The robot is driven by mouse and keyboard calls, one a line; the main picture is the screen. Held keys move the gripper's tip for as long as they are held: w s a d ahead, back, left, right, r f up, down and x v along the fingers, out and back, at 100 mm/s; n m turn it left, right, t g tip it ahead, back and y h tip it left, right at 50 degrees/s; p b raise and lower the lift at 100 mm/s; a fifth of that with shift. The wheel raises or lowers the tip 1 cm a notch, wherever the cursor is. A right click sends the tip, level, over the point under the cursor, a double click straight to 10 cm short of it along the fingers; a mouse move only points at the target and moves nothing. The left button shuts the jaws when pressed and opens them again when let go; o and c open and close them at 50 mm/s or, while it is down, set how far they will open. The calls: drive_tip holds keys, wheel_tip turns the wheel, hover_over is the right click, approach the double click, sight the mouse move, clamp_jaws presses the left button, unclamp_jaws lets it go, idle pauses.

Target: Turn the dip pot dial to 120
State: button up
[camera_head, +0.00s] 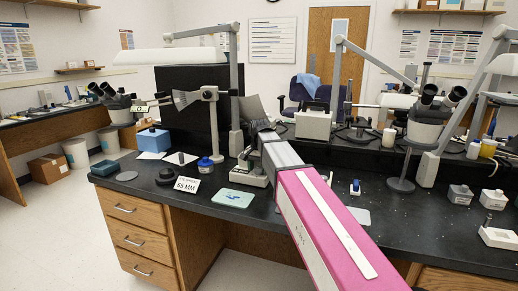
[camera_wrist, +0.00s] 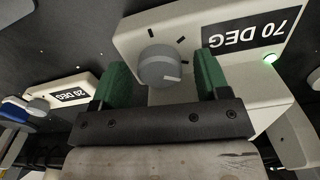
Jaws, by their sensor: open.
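In the wrist view a round grey dial (camera_wrist: 160,66) sits on a pale box (camera_wrist: 140,30) with tick marks around it and a light pointer line on its face. My gripper (camera_wrist: 162,74) is open, with one green finger on each side of the dial and visible gaps between. In the head view my pink and grey arm reaches over the bench; the gripper is not clear there.
In the head view a "65 MM" card (camera_head: 187,185), a light green tray (camera_head: 233,198) and a blue box (camera_head: 153,139) stand on the black bench (camera_head: 130,187). A microscope (camera_head: 425,125) stands right.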

sight(259, 169)
wheel_tip(259, 169, up, 11)
wheel_tip(259, 169, down, 11)
drive_tip(key=shift+s+f, duration=0.1)
drive_tip(key=shift+s, duration=0.05)
drive_tip(key=shift+r+n, duration=0.2)
drive_tip(key=shift+n, duration=0.3)
drive_tip(key=n, duration=0.4)
wheel_tip(259, 169, up, 11)
drive_tip(key=m, duration=0.1)
idle(0.4)
drive_tip(key=shift+f, duration=0.1)
